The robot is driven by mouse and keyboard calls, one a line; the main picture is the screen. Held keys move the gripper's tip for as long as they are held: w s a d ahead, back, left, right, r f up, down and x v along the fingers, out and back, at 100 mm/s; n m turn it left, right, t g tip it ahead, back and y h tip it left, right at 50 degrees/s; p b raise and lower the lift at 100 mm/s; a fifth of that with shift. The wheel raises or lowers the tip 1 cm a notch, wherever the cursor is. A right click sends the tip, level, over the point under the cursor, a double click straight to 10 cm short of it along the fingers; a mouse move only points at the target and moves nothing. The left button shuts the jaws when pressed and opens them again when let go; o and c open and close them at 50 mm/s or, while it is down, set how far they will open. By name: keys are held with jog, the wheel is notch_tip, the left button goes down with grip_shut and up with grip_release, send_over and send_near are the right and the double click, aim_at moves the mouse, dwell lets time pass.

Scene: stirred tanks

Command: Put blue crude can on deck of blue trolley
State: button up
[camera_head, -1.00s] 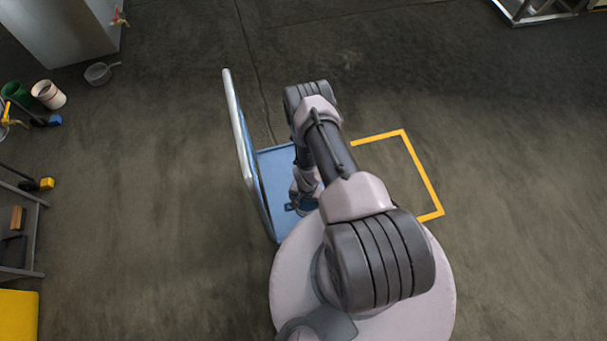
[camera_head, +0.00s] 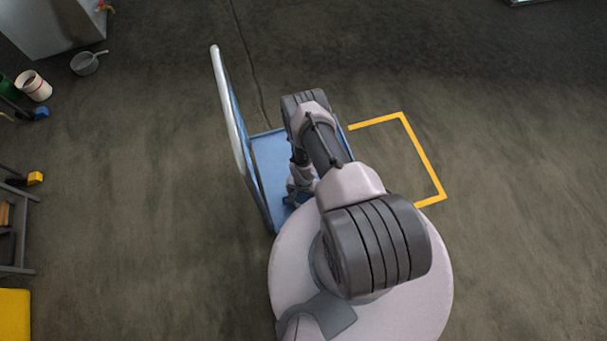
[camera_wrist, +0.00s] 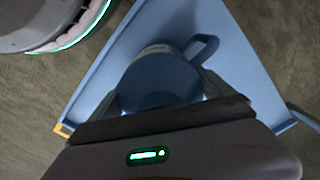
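The blue can (camera_wrist: 158,80), with a looped handle, is between the fingers of my gripper (camera_wrist: 165,95) in the wrist view. The fingers are closed against its sides. The blue trolley's deck (camera_wrist: 232,62) lies directly beneath the can; whether the can touches it I cannot tell. In the head view the trolley deck (camera_head: 268,155) is partly covered by my arm, and its tall push handle (camera_head: 229,105) stands at the left. My gripper (camera_head: 292,198) is low over the deck there, and the can is mostly hidden.
A yellow floor marking (camera_head: 424,155) lies right of the trolley on clear floor. A grey pan (camera_head: 85,63), a white bucket (camera_head: 34,86) and a metal cabinet (camera_head: 50,25) are at the upper left. A rack (camera_head: 22,235) stands at the left edge.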

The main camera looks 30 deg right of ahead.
jog(key=shift+o, duration=0.2)
jog(key=shift+r, duration=0.1)
jog(key=w+a+r+n+t+p, duration=0.15)
jog(key=w+r, duration=0.35)
jog(key=r, duration=1.2)
jog(key=w+r+p, duration=0.3)
jog(key=w+r, duration=0.3)
jog(key=r, duration=1.1)
jog(key=w+a+r+n+t+p, duration=0.15)
jog(key=w+r, duration=0.35)
jog(key=r, duration=1.3)
jog(key=s+a+r+t, duration=0.1)
jog(key=s+a+r, duration=0.15)
jog(key=r, duration=0.55)
jog(key=s+a+r, duration=0.1)
jog(key=s+r, duration=0.2)
jog(key=r, duration=0.5)
jog(key=s+a+r+n+t+y, duration=0.1)
jog(key=s+a+r, duration=0.2)
jog(key=s, duration=0.6)
jog(key=s+a+r+n+y, duration=0.1)
jog(key=s+a+r, duration=0.3)
jog(key=s+r, duration=0.4)
jog(key=shift+s+a+r+n+t, duration=0.15)
jog(key=shift+s+r+n+t, duration=0.2)
jog(key=shift+s, duration=0.65)
